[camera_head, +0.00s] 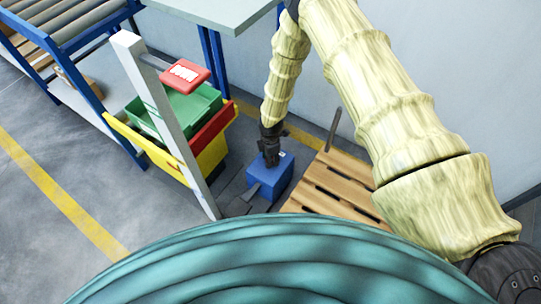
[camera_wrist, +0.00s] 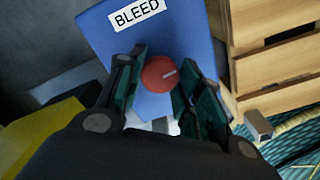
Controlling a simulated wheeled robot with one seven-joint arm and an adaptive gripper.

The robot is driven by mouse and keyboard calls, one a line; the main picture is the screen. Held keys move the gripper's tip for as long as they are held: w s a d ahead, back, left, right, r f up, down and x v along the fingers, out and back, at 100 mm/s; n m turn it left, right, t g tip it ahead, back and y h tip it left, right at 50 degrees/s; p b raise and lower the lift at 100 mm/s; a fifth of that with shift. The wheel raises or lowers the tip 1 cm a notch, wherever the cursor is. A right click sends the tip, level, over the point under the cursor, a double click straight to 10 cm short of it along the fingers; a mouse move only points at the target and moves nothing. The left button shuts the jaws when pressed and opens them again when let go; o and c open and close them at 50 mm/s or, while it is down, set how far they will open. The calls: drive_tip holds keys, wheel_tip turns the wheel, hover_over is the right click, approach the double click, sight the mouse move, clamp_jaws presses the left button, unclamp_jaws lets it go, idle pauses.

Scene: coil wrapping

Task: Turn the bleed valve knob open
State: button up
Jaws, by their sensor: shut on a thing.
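The bleed valve is a blue box (camera_head: 270,180) on the floor, beside the wooden pallet in the head view. Its blue face (camera_wrist: 108,42) with a white BLEED label (camera_wrist: 136,13) fills the upper middle of the wrist view. A round red knob (camera_wrist: 158,74) with a pale line mark, tilted up to the right, sits on that face. My gripper (camera_wrist: 160,88) has its fingers on the left and right of the knob and is shut on it. In the head view my gripper (camera_head: 271,152) reaches down onto the box's top and hides the knob.
A wooden pallet (camera_head: 338,180) lies right of the box, with a dark post (camera_head: 333,129) standing by it. A grey post (camera_head: 160,110) with a red box (camera_head: 185,76) and stacked crates (camera_head: 209,154) stand left. A large teal coil (camera_head: 270,262) fills the foreground.

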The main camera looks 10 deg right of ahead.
drive_tip(key=shift+n+p, duration=0.6)
drive_tip(key=shift+n, duration=1.7)
drive_tip(key=o, duration=1)
drive_tip(key=shift+o, duration=0.2)
wheel_tip(320, 180, up, 12)
